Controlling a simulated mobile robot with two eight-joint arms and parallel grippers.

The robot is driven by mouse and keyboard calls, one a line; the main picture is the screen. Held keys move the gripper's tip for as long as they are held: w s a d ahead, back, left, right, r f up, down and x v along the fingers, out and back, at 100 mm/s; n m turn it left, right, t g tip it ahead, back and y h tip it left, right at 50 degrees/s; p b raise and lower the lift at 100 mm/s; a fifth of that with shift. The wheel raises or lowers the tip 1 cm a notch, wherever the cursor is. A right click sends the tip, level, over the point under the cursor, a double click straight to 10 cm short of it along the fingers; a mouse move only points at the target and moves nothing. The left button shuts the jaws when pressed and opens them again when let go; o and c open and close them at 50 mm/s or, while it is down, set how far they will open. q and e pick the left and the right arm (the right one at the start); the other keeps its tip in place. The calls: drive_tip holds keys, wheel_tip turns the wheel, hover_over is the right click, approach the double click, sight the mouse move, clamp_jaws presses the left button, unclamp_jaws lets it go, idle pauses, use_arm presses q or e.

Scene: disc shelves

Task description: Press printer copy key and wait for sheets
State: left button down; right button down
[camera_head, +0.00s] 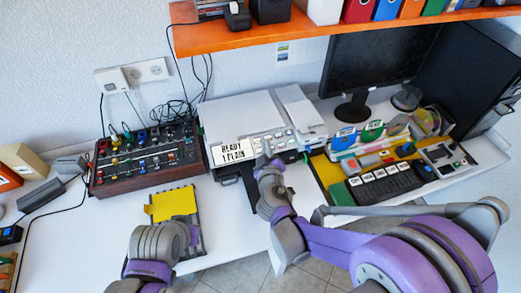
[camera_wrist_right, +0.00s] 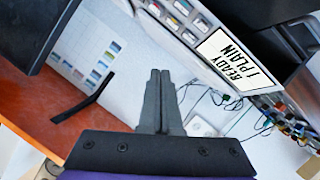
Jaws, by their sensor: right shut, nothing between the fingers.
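The printer (camera_head: 240,107) is a white and grey machine at the middle back of the white desk. Its tilted display (camera_head: 232,151) reads "READY 1 PLAIN". A panel of small keys (camera_head: 279,137) lies right of the display; which one is the copy key I cannot tell. My right gripper (camera_head: 267,152) is shut and empty at the panel's front edge; contact cannot be told. In the right wrist view its two fingers (camera_wrist_right: 160,74) are together, with the display (camera_wrist_right: 236,62) and some keys (camera_wrist_right: 178,14) beyond. No printed sheets are visible.
A mixer with knobs (camera_head: 147,156) stands left of the printer. A yellow pad (camera_head: 175,204) lies in front. An orange shelf (camera_head: 300,31) hangs above. The desk's front left is fairly clear.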

drive_tip(key=shift+w+a+f+b, duration=0.2)
drive_tip(key=shift+w+f+b, duration=0.55)
drive_tip(key=shift+f, duration=0.55)
drive_tip(key=shift+w+a+f+b, duration=0.2)
drive_tip(key=shift+w+f+b, duration=0.5)
drive_tip(key=shift+f, duration=0.55)
drive_tip(key=shift+w+a+f+b, duration=0.2)
drive_tip(key=shift+w+f+b, duration=0.4)
drive_tip(key=shift+f+b, duration=0.5)
drive_tip(key=shift+f, duration=0.25)
drive_tip(key=shift+w+f, duration=0.2)
drive_tip(key=shift+f, duration=0.15)
drive_tip(key=shift+w+a+f+b, duration=0.1)
drive_tip(key=shift+w+f+b, duration=0.05)
drive_tip(key=shift+f+b, duration=0.2)
drive_tip(key=shift+r, duration=0.15)
drive_tip(key=shift+s+r+p, duration=0.35)
drive_tip(key=shift+r+p, duration=0.2)
drive_tip(key=shift+r, duration=0.05)
drive_tip(key=shift+r, duration=0.1)
